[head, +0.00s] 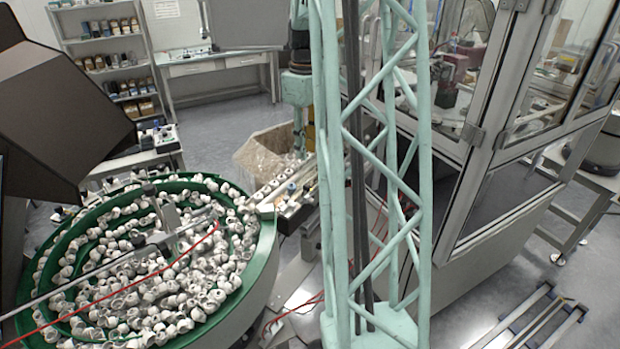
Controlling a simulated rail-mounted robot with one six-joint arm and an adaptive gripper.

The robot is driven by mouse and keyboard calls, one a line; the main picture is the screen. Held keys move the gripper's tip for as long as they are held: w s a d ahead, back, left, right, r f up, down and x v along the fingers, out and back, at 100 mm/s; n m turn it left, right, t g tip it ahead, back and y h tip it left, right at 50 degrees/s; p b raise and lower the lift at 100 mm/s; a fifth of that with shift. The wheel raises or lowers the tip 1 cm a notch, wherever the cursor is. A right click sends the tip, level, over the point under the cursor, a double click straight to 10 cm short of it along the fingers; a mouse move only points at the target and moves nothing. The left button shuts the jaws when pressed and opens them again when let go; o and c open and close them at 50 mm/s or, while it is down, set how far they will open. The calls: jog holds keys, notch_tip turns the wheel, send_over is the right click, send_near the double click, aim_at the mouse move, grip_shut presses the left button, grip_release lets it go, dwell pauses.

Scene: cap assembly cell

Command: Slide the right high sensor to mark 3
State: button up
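The feed track (285,190) runs from the green bowl's right edge toward the upper right, with small parts and dark blocks along it. A small blue-topped piece (291,188) stands on the track; I cannot tell whether it is the right high sensor. No numbered mark is readable. My teal arm hangs down behind the track's far end.
A green bowl feeder (265,240) full of white caps fills the lower left. A lined bin (262,155) stands behind the track. A glass-walled machine enclosure (500,150) takes up the right. Red cables (300,306) hang below the track. Open floor lies at the back.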

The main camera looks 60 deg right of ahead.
aim_at(308, 186)
jog(key=shift+s+d, duration=0.1)
jog(key=shift+d, duration=0.05)
jog(key=shift+f, duration=0.25)
jog(key=shift+f+p, duration=0.7)
jog(key=shift+f, duration=6)
grip_shut()
